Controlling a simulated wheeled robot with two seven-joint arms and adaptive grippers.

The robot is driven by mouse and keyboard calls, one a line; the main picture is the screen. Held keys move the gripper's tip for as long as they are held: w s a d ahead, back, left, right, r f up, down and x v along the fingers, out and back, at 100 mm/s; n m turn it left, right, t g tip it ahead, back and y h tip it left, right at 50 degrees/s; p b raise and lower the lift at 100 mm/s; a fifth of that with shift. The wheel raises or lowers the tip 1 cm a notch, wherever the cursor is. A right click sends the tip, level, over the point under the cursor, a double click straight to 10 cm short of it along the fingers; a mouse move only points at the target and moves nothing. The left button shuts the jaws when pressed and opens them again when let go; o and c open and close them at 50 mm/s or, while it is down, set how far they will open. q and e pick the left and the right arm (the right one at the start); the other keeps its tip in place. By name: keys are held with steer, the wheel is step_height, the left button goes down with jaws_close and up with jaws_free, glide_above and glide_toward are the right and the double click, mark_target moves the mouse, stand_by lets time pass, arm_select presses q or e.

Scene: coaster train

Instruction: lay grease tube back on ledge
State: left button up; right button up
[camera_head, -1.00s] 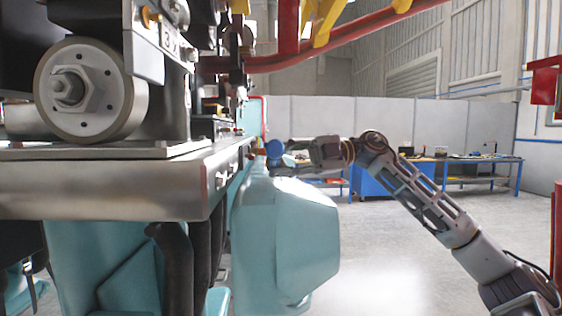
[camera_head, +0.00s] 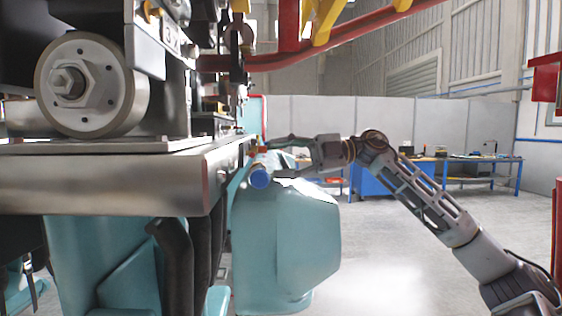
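The grease tube shows as a blue round cap (camera_head: 260,177) with a short orange-yellow part just behind it. It is seen nearly end-on at the right edge of the metal ledge (camera_head: 110,185), tilted with the blue end low and toward me. Whether the ledge bears it is unclear. My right gripper (camera_head: 272,160) reaches in from the right at the tube. Its upper finger lies above the tube and its lower finger is apart from it, with a gap between them, so it looks open. My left gripper is out of view.
A large wheel with a hex nut (camera_head: 68,82) and dark machinery stand on the ledge at left. A teal seat shell (camera_head: 290,245) bulges below my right gripper. Red and yellow beams (camera_head: 330,40) cross overhead. A blue workbench (camera_head: 380,182) stands far behind over open floor.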

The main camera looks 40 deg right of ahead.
steer(key=shift+f, duration=0.5)
steer(key=shift+s+d, duration=0.1)
steer(key=v, duration=1.2)
steer(key=shift+r, duration=0.35)
stand_by(0.8)
stand_by(1.0)
